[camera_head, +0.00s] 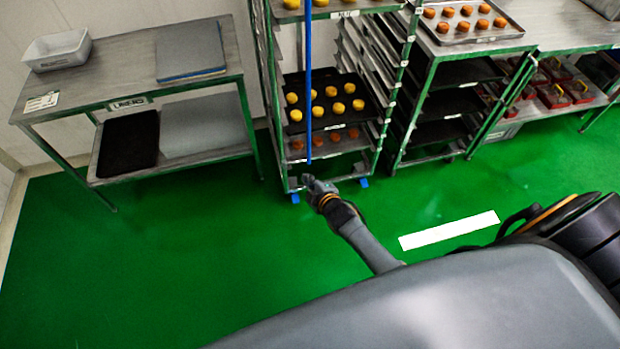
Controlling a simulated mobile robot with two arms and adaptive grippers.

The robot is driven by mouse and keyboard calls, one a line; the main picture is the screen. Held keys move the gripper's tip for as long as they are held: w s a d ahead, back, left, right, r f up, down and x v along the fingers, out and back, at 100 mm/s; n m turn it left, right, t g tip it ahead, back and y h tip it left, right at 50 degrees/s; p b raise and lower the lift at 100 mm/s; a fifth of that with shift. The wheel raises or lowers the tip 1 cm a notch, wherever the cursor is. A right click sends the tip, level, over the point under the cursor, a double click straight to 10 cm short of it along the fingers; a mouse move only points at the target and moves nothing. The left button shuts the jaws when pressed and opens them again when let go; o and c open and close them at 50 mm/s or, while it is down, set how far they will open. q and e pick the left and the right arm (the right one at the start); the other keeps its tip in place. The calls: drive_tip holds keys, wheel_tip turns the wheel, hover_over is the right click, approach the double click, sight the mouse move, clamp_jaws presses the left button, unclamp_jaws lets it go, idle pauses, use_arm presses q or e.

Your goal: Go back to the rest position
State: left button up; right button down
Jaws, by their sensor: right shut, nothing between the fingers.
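My right gripper (309,181) is in front of the tall rack, over the green floor. It is small in the picture and its fingers look closed, with nothing seen in them. My dark arm reaches up to it from the lower middle. My left gripper does not show. The tall rack (264,80) holds a dark tray (300,124) of yellow round pieces, with a tray of orange pieces (325,143) below. A thin blue upright line (308,85) runs from the top edge down to just above the gripper.
A metal table (130,80) at left holds a white bin (57,50) and flat boards (190,52). Another rack (425,75) with a tray of orange pieces (465,20) stands at right. A white floor strip (449,230) lies at right. The green floor (180,260) is clear at left.

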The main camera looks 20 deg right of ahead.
idle(0.4)
drive_tip(key=s+f+m+g, duration=0.4)
drive_tip(key=s+f, duration=0.7)
drive_tip(key=s, duration=0.4)
drive_tip(key=s+f+m+g, duration=0.35)
drive_tip(key=s+f, duration=0.75)
drive_tip(key=s, duration=0.5)
drive_tip(key=s+f+m+g, duration=0.1)
drive_tip(key=s+f+g, duration=0.1)
drive_tip(key=s, duration=0.6)
drive_tip(key=s+f+m+g, duration=0.2)
drive_tip(key=s, duration=0.6)
drive_tip(key=shift+s, duration=0.2)
drive_tip(key=shift+s, duration=0.1)
